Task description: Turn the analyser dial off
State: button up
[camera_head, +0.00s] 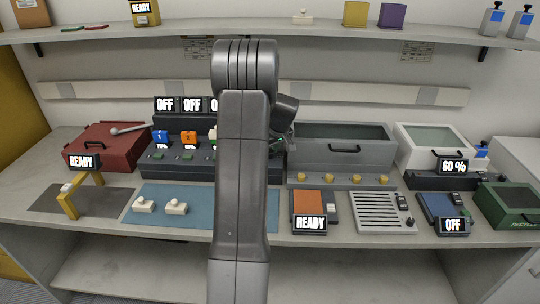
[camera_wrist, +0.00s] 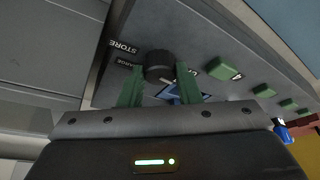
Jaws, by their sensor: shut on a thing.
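A round black dial (camera_wrist: 160,65) sits on a grey panel in the wrist view. My gripper (camera_wrist: 160,75) has its green fingers on either side of this dial and is shut on it. The labels STORE and CHARGE stand beside the dial; another label is partly hidden by a finger. I cannot read a pointer on the dial. In the head view my arm covers the dial and most of my gripper, at the right end of the dark charger bank (camera_head: 180,168). No name on the panel shows that it is the analyser.
Green buttons (camera_wrist: 264,90) run along the panel beside my gripper. A blue mat (camera_head: 150,215) with two small white-topped pieces lies in front. A shelf (camera_head: 330,31) runs above.

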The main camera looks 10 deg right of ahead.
jog(key=shift+n+g+b, duration=0.3)
jog(key=shift+n+b, duration=0.2)
jog(key=shift+n, duration=0.3)
jog(key=shift+y, duration=0.3)
jog(key=o, duration=1)
jog(key=shift+c, duration=0.2)
jog(key=shift+d, duration=0.1)
jog(key=b+v, duration=0.1)
jog(key=v, duration=1.2)
jog(key=shift+r, duration=0.35)
jog(key=shift+s+f, duration=0.1)
jog(key=shift+s, duration=0.05)
jog(key=p+x, duration=0.1)
jog(key=x, duration=1.2)
jog(key=shift+f, duration=0.25)
